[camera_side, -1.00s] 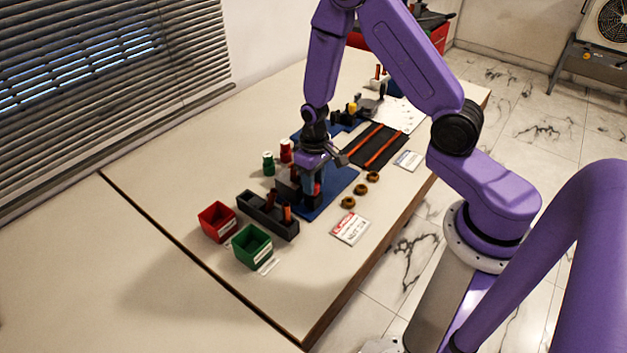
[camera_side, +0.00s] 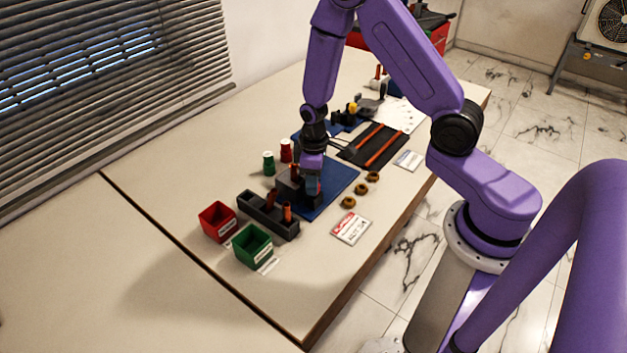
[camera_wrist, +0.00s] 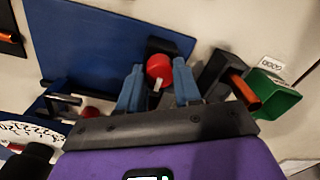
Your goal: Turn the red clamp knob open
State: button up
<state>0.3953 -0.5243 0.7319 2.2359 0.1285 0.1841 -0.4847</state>
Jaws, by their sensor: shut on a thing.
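The red clamp knob (camera_wrist: 159,68) shows in the wrist view between the two blue fingertips of my gripper (camera_wrist: 159,78). A pale pointer or mark lies on its near side. The knob sits on a dark fixture (camera_wrist: 172,44) on the blue mat (camera_wrist: 88,45). My gripper is shut on the knob, with a finger on its left and right. In the side view my gripper (camera_side: 312,182) points down at the dark fixture (camera_side: 287,187) on the blue mat (camera_side: 335,190). The knob is mostly hidden there by the fingers.
A dark block with orange-handled pieces (camera_side: 265,214) stands in front left of the fixture, near a red bin (camera_side: 217,221) and a green bin (camera_side: 252,246). Red and green containers (camera_side: 268,163) stand behind. Brown rings (camera_side: 348,202) and a sign card (camera_side: 351,228) lie right.

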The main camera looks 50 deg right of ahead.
jog(key=o, duration=0.8)
jog(key=shift+c, duration=0.2)
jog(key=shift+r, duration=0.1)
notch_tip(320, 180, up, 17)
jog(key=shift+d, duration=0.2)
jog(key=shift+r, duration=0.1)
jog(key=s+a+r+n, duration=0.2)
jog(key=s+a+n, duration=0.1)
jog(key=s, duration=0.9)
jog(key=s+a+r+n, duration=0.1)
jog(key=s+a+n, duration=0.2)
jog(key=s, duration=0.9)
jog(key=shift+s+a+r+n, duration=0.15)
jog(key=shift+a+r+n, duration=0.2)
jog(key=shift+n, duration=0.15)
